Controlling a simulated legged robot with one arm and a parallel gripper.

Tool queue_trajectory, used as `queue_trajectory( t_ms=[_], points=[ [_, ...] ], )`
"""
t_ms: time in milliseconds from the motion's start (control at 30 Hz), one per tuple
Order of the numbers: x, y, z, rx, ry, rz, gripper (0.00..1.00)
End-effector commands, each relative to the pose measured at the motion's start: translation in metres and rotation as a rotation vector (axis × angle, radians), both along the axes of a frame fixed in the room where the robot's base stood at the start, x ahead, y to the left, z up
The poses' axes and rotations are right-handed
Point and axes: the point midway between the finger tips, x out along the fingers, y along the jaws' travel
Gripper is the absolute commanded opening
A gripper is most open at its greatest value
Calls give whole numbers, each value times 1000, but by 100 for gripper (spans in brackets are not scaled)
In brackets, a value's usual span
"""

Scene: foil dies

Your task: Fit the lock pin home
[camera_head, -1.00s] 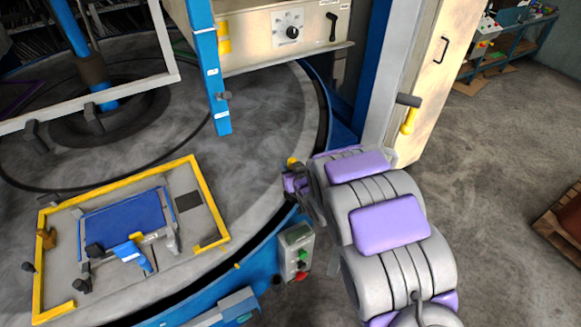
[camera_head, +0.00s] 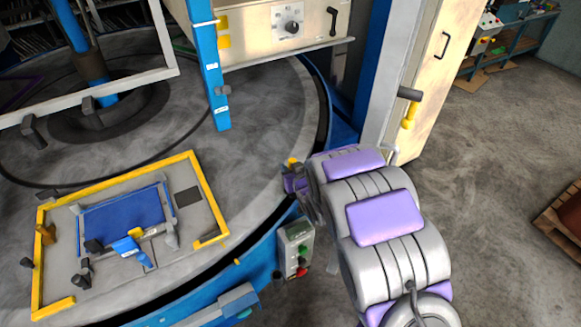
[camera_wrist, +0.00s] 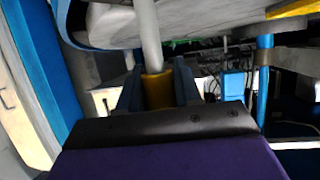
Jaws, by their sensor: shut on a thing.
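My gripper (camera_wrist: 157,88) is shut on a yellow piece (camera_wrist: 157,92), held between its two blue-grey fingers in the wrist view. A smooth pale grey rod (camera_wrist: 149,38) runs on from the yellow piece to the top edge; together they look like the lock pin. The rod passes in front of or against a pale grey surface; I cannot tell whether its end is in a hole. In the head view, my gripper (camera_head: 294,184) is at the turntable's right rim, with a bit of the yellow piece (camera_head: 293,161) showing above it. The fingers are mostly hidden by my arm there.
The large grey turntable (camera_head: 245,110) fills the left, with a yellow-edged plate (camera_head: 203,193) and blue panel on it. A blue post (camera_head: 217,100) hangs above. A button box (camera_head: 296,247) stands just below my gripper. Open floor (camera_head: 490,150) lies right.

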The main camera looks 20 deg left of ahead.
Motion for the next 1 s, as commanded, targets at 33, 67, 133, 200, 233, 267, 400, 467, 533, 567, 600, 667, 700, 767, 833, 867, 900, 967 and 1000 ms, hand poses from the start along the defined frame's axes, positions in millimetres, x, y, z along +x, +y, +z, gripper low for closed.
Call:
queue_trajectory(
  t_ms=[33, 67, 133, 200, 233, 267, 400, 467, 533, 567, 600, 667, 700, 767, 833, 867, 900, 967, 1000],
  points=[
    [0, 0, -1, 0, 0, 0, 0],
    [0, 0, -2, 0, 0, 0, 0],
    [0, 0, -4, 0, 0, 0, 0],
    [0, 0, -5, 0, 0, 0, 0],
    [0, 0, -6, 0, 0, 0, 0],
    [0, 0, -7, 0, 0, 0, 0],
    [0, 0, -10, -1, 1, 0, 0],
    [0, 0, -11, -1, 1, 0, 0],
    [0, 0, -13, 0, 1, 0, 0],
    [0, 0, -14, 0, 1, -1, 0],
    [0, 0, -15, 0, 0, -1, 0],
    [0, 0, -16, 0, 1, -1, 0],
    [0, 0, -17, 0, 1, -1, 0],
    [0, 0, -18, 0, 0, -1, 0],
    [0, 0, -19, 0, 0, -1, 0],
    [0, 0, -20, 0, 1, -1, 0],
    [0, 0, -21, 0, 0, -1, 0],
    [0, 0, -22, 0, 0, -1, 0],
    [0, 0, -23, 0, 0, -1, 0]
  ],
)
